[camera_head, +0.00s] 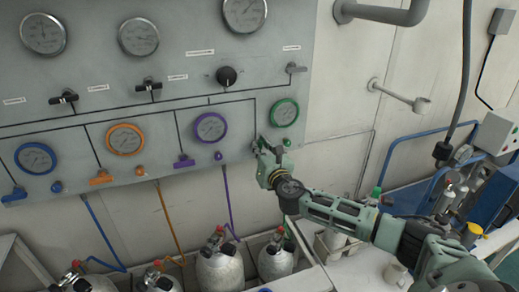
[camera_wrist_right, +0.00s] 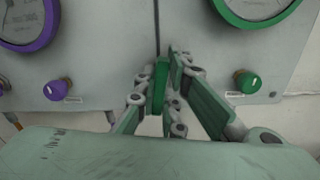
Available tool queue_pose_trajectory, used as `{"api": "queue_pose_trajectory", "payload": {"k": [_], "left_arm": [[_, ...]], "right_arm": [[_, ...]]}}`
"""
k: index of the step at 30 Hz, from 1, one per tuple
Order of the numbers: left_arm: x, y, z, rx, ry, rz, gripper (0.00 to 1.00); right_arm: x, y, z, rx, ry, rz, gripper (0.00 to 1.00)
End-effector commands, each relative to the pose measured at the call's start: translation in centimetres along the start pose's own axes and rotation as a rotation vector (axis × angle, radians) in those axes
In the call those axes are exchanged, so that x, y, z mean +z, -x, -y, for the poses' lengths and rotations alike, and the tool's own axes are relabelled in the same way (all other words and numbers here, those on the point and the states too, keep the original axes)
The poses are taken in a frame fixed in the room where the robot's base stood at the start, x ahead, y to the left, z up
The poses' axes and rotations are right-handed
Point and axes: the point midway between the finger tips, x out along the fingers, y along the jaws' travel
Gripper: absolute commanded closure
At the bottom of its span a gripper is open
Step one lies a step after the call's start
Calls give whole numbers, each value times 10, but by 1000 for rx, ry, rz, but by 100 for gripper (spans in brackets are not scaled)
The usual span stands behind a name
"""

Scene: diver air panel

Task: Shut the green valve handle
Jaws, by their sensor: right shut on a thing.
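The green valve handle (camera_wrist_right: 157,88) is between the fingers of my right gripper (camera_wrist_right: 165,85) in the right wrist view, seen nearly edge-on and upright against the grey panel. In the head view my right gripper (camera_head: 262,148) is at the panel, just left of and below the green-ringed gauge (camera_head: 285,113), and hides the handle there. The right gripper is shut on the handle. The green-ringed gauge also shows at the top right of the wrist view (camera_wrist_right: 255,8), with a small green knob (camera_wrist_right: 247,82) below it. My left gripper is not in view.
The grey panel (camera_head: 170,75) also carries a purple valve handle (camera_head: 184,161), an orange one (camera_head: 101,178) and a blue one (camera_head: 14,194), each by a gauge of its colour. Air cylinders (camera_head: 219,268) stand below. A wall pipe fitting (camera_head: 400,96) juts out to the right.

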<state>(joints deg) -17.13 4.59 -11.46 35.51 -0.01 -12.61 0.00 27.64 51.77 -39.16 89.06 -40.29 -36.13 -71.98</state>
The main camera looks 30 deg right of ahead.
Motion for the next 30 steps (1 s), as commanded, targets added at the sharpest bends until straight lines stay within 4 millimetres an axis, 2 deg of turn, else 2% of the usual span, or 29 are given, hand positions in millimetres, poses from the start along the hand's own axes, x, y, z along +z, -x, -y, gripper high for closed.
{"api": "queue_pose_trajectory", "payload": {"k": [11, 30], "left_arm": [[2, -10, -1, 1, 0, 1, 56], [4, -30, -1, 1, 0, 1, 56]], "right_arm": [[-2, 0, 1, 0, -178, 0, 100], [-3, 0, 5, -1, -779, 1, 100]]}}
